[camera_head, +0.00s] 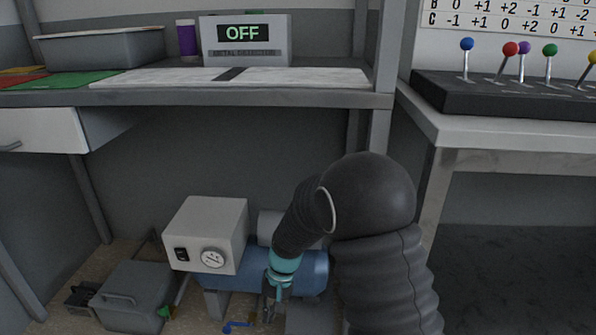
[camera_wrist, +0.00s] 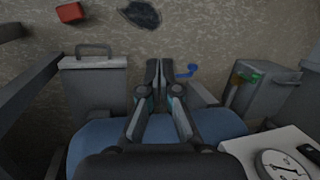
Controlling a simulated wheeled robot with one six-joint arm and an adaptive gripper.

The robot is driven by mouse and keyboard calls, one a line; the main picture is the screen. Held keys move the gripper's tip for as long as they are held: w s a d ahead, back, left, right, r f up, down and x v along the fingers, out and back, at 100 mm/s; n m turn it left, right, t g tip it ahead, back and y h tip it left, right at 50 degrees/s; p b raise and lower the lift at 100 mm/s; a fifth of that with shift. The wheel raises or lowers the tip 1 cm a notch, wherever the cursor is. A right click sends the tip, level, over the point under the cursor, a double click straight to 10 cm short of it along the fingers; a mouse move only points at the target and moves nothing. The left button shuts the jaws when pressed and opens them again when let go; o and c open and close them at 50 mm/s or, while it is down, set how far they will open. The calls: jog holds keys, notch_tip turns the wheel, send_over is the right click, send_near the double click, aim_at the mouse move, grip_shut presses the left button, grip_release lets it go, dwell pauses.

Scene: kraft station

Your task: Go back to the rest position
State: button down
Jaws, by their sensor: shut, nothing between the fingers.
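My gripper (camera_wrist: 160,76) points down in the wrist view, its two fingers together and nothing between them. In the head view my gripper (camera_head: 268,312) hangs low beneath the workbench, in front of the blue tank (camera_head: 312,272) of a machine with a pale control box (camera_head: 207,225). The tank also shows in the wrist view (camera_wrist: 85,140), behind the gripper. A small blue crank-shaped piece (camera_wrist: 187,71) lies on the floor just right of the fingertips, apart from them as far as I can tell. It also shows in the head view (camera_head: 238,325).
The workbench (camera_head: 200,97) overhangs my arm, with a leg at its right end. A grey toolbox (camera_head: 132,296) stands left of the machine. A grey case (camera_wrist: 93,85) and a red block (camera_wrist: 70,12) are on the floor. A lever panel (camera_head: 500,97) sits on the right table.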

jog(key=s+d+r+t+h+p, duration=0.1)
jog(key=s+d+r+t+p, duration=0.1)
jog(key=s+d+r, duration=0.4)
jog(key=s+d+r+t+h+p, duration=0.1)
jog(key=s+d+r, duration=0.6)
jog(key=r, duration=0.8)
jog(key=s+d+r+m+t+p, duration=0.1)
jog(key=s+d+r+t+p, duration=0.2)
jog(key=s+d+r, duration=0.4)
jog(key=shift+s+d+r+t+h, duration=0.35)
jog(key=shift+d+r+t, duration=0.55)
jog(key=shift+d+r, duration=1.05)
jog(key=shift+w+a+r, duration=0.1)
jog(key=shift+a+r, duration=0.2)
jog(key=shift+a, duration=0.05)
